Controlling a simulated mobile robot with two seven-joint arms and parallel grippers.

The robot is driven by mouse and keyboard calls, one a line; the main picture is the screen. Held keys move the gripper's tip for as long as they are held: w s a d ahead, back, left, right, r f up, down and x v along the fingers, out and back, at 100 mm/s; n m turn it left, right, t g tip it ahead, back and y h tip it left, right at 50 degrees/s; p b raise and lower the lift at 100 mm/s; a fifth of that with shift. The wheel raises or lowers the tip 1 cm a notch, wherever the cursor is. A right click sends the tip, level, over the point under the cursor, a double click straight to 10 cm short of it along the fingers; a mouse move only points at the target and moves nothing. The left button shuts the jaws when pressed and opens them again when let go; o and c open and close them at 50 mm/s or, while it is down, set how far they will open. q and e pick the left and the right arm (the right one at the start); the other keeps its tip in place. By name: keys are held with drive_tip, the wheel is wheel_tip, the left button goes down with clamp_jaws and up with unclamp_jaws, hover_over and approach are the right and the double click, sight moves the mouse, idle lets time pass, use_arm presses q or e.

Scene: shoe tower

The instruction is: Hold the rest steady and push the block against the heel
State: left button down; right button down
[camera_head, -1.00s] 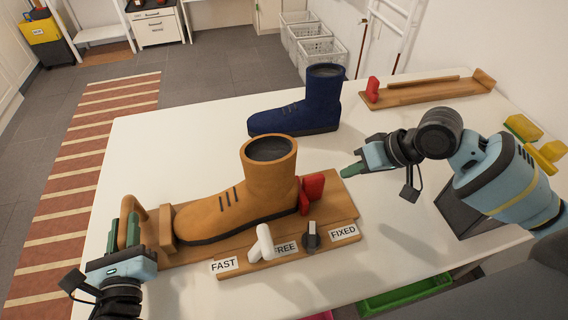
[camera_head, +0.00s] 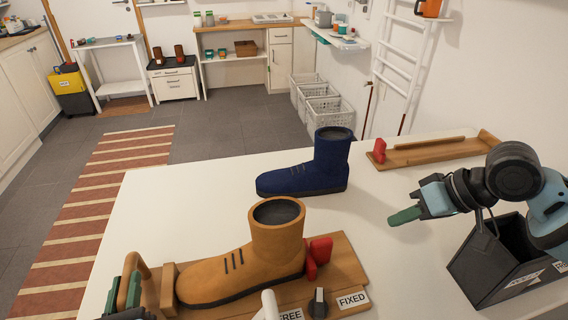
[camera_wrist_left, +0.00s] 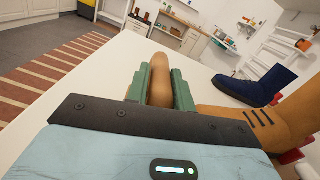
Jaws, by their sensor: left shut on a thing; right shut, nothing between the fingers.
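The orange boot (camera_head: 245,262) stands on the wooden rest (camera_head: 345,262), its toe towards the left and its heel towards the red block (camera_head: 320,250). The block sits right behind the heel; I cannot tell whether they touch. My left gripper (camera_head: 124,294) is shut on the rest's wooden handle (camera_head: 143,270), at the toe end; the handle shows between the green fingers in the left wrist view (camera_wrist_left: 161,80). My right gripper (camera_head: 404,216) is shut and empty, above the table to the right of the block and apart from it.
A dark knob (camera_head: 318,304) and a white lever (camera_head: 270,304) are on the rest's front, by the FREE and FIXED labels. A blue boot (camera_head: 305,176) stands behind. Another wooden rest (camera_head: 430,153) lies at the back right. A dark bin (camera_head: 500,262) is at the right.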

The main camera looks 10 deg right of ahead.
use_arm(q)
drive_tip(key=c, duration=1.6)
unclamp_jaws()
drive_tip(key=shift+r, duration=0.15)
drive_tip(key=o, duration=0.5)
drive_tip(key=shift+f, duration=0.4)
drive_tip(key=shift+s+d+r, duration=0.1)
drive_tip(key=shift+s+r, duration=0.05)
drive_tip(key=shift+s, duration=2.85)
drive_tip(key=shift+s+d+r, duration=0.1)
drive_tip(key=shift+s, duration=2.9)
